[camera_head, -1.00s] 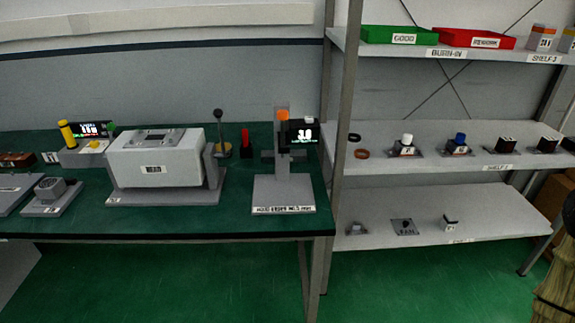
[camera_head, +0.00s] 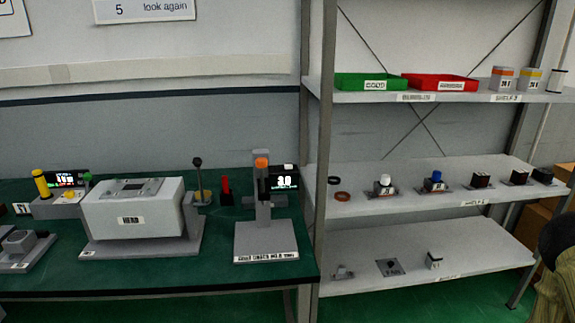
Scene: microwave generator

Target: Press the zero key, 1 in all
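No key marked zero can be made out at this size. A grey stand (camera_head: 262,240) with an upright column stands at the right end of the green bench. It has an orange top piece (camera_head: 262,162) and a small black display (camera_head: 284,179) reading what looks like 3.0. The label on its base is too small to read surely. A second device (camera_head: 62,205) at the left has a yellow cylinder, a lit dark display (camera_head: 66,179) and a green knob. My gripper is not in view.
A grey box-shaped machine (camera_head: 135,215) with a black-knobbed lever stands mid-bench. A shelf unit (camera_head: 420,195) at the right holds a green tray (camera_head: 372,82), a red tray (camera_head: 438,84) and several small parts. The bench front (camera_head: 150,275) is clear.

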